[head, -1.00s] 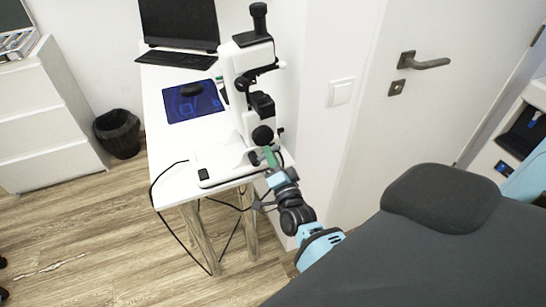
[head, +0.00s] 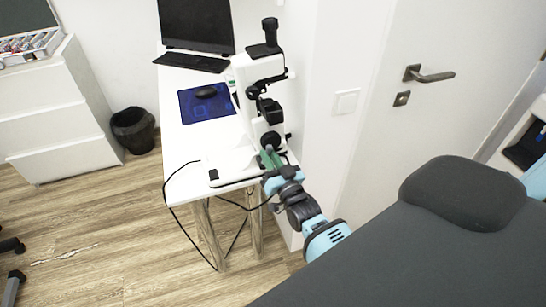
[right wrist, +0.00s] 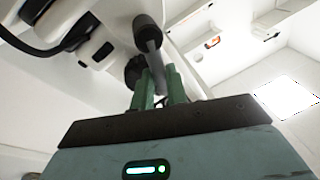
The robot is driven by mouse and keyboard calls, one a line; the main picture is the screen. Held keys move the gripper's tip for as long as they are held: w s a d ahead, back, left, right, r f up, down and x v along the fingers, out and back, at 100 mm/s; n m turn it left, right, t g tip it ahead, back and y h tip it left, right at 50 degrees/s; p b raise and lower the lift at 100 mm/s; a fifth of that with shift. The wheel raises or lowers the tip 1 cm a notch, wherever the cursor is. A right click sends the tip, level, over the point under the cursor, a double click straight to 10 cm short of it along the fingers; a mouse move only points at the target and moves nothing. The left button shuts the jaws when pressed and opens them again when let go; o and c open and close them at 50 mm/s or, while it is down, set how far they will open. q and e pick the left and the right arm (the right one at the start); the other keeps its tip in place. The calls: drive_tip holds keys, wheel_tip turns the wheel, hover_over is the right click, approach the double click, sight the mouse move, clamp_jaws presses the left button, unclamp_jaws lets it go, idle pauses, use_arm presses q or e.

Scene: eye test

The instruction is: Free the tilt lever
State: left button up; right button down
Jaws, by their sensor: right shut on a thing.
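A white and black slit-lamp-like instrument (head: 252,95) stands on the white table. My right gripper (head: 270,158) is at its lower front, just below a round black knob (head: 271,141). In the right wrist view, the green fingers of my right gripper (right wrist: 160,88) are shut on a grey lever (right wrist: 155,62) with a black cylindrical end (right wrist: 147,32). I take this for the tilt lever. Its lower part is hidden between the fingers. In the head view I cannot make the lever out. My left gripper is not in view.
The white table (head: 188,150) also holds a laptop (head: 197,25), a blue mat (head: 206,104) and a mouse (head: 205,92). A black cable (head: 180,225) hangs off its front. A dark padded chair (head: 440,235) fills the lower right. A wall and door (head: 415,130) stand right of the table.

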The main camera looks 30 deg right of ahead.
drive_tip(key=shift+a+n, duration=0.1)
drive_tip(key=shift+n, duration=0.2)
drive_tip(key=c, duration=1.4)
unclamp_jaws()
drive_tip(key=v, duration=0.8)
